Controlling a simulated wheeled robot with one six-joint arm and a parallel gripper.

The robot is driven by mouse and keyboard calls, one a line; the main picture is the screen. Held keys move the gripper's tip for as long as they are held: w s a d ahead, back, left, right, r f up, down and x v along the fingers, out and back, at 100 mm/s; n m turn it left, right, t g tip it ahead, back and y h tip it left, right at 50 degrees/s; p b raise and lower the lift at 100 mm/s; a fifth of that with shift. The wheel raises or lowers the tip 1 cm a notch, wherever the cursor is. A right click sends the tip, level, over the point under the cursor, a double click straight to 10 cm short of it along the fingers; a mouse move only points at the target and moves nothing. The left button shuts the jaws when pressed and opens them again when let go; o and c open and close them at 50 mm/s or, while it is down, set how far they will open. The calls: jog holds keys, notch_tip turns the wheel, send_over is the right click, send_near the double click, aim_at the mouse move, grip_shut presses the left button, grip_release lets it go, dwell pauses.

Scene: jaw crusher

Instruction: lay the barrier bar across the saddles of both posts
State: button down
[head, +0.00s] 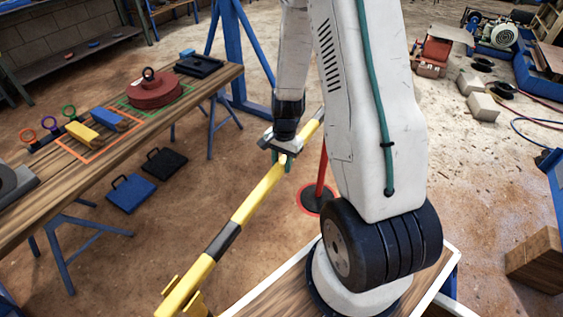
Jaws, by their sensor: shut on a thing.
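The barrier bar (262,188) is a long yellow bar with dark bands, running diagonally from the bottom left up to the right, behind my arm. My gripper (283,160) is shut on it around its upper middle part. A red post (321,168) with a round dark, red-rimmed base stands on the floor just right of the bar; my arm partly covers it, and its saddle is not clearly visible. Yellow bracket-like pieces (193,304) show at the bar's near end, at the bottom edge; I cannot tell whether they belong to a second post.
A wooden workbench (225,78) on blue trestles stands at left with a red round weight (155,92) and coloured tools. Blue (131,193) and black (164,163) pads lie on the floor. Pale blocks (482,106) and a wooden crate (537,263) are at right.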

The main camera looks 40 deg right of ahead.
jog(key=shift+f, duration=0.3)
dwell(0.5)
jog(key=c, duration=0.9)
grip_release()
jog(key=shift+r, duration=0.1)
jog(key=shift+w+d+r, duration=0.1)
jog(key=shift+d+r, duration=0.1)
jog(key=shift+r, duration=1.55)
jog(key=shift+w+d+r, duration=0.1)
jog(key=shift+d+r, duration=0.1)
jog(key=shift+r, duration=1.55)
jog(key=shift+w+d+r, duration=0.1)
jog(key=shift+d+r, duration=0.1)
jog(key=shift+r, duration=1.7)
